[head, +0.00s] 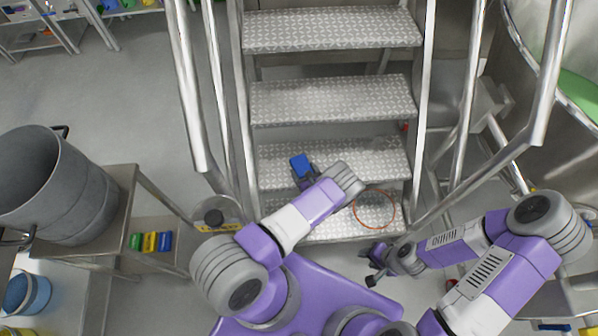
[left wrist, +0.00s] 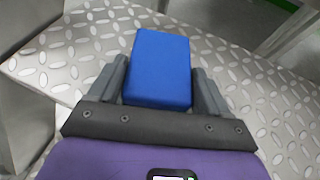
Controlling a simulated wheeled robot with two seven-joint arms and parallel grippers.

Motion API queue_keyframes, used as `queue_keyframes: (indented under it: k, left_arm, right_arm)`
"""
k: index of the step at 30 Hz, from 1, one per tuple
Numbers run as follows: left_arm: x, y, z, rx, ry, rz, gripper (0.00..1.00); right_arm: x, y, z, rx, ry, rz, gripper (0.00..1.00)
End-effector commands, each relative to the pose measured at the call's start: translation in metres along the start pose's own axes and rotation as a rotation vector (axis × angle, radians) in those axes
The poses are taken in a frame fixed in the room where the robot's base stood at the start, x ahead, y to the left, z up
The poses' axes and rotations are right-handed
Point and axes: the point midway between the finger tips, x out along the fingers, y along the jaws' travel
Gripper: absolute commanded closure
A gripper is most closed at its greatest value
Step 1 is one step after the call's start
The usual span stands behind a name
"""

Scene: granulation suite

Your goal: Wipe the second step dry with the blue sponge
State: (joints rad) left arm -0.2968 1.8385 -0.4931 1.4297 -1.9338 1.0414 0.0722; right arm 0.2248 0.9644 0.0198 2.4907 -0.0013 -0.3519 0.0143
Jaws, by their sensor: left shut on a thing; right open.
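The blue sponge (head: 300,165) is over the left part of the second step (head: 345,165), counting from the bottom of the metal stair. My left gripper (head: 303,177) is shut on it. In the left wrist view the sponge (left wrist: 160,68) sits between the two grey fingers, with patterned tread plate (left wrist: 250,85) under and around it. I cannot tell whether the sponge touches the tread. A faint, paler patch (head: 384,145) shows at the right rear of the second step. My left forearm hides part of the step's front. My right gripper (head: 373,273) is open and empty, below the lowest step.
An orange ring (head: 374,209) lies over the lowest step. Handrails (head: 190,90) flank the stair on both sides. A large grey drum (head: 60,185) stands on a steel table at left, near small coloured bins (head: 150,241). A steel vessel (head: 560,130) is at right.

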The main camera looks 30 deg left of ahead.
Motion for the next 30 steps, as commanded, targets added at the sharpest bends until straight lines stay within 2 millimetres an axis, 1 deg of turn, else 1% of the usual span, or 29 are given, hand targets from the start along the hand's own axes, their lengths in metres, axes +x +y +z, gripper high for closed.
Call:
queue_keyframes:
  k: [3,10,18,26,30]
  left_arm:
    - [-0.003,-0.009,-0.004,0.000,0.005,-0.002,0.56]
    - [-0.005,-0.016,-0.006,0.001,0.008,-0.002,0.56]
    - [-0.012,-0.038,-0.008,0.000,0.010,-0.003,0.56]
    - [-0.015,-0.047,-0.008,0.000,0.009,-0.002,0.56]
    - [-0.018,-0.057,-0.008,0.000,0.007,-0.004,0.56]
  right_arm:
    - [0.000,0.000,0.000,0.000,0.000,0.000,0.57]
    - [0.000,0.000,0.000,0.000,0.000,0.000,0.57]
    - [0.000,0.000,0.000,0.000,0.000,0.000,0.57]
    - [0.000,0.000,0.000,0.000,0.000,0.000,0.57]
    - [0.000,0.000,0.000,0.000,0.000,0.000,0.57]
